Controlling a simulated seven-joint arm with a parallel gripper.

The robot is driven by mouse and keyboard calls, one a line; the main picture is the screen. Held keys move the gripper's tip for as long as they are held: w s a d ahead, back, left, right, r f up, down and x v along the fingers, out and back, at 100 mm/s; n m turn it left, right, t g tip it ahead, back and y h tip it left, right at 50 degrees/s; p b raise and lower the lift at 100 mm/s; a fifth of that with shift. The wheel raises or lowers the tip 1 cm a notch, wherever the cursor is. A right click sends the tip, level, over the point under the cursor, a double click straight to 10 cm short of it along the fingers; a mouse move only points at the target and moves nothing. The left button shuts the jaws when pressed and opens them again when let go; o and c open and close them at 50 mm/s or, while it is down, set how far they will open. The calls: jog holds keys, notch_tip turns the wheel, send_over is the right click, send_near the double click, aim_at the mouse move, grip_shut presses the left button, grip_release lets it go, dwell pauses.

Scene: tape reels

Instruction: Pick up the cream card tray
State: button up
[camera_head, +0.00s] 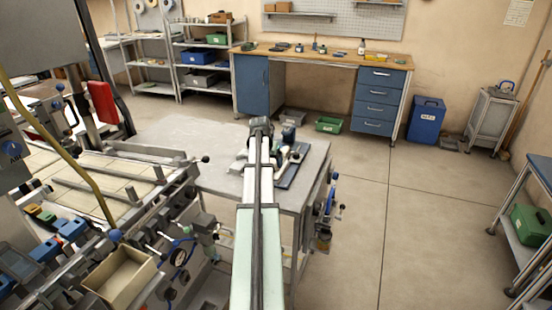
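A cream open-topped box (118,276), which looks like the card tray, sits at the lower left beside the machine frame. It looks empty, and its lower edge is close to the bottom of the picture. My pale arm reaches from the bottom middle out over the grey table, well to the right of the box. A dark part (262,126) shows at the arm's far end. I cannot make out gripper fingers there, nor whether they hold anything. The arm hides part of the table.
The grey table (180,130) holds a small device (291,150) beside my arm. Machine rails, knobs and a yellow cable (92,185) crowd the left near the box. A cart with a green case (531,225) stands at right. The floor between is clear.

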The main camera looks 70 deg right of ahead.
jog(key=shift+d+f, duration=0.15)
jog(key=shift+f, duration=0.2)
jog(key=shift+c, duration=0.4)
jog(key=c, duration=1.2)
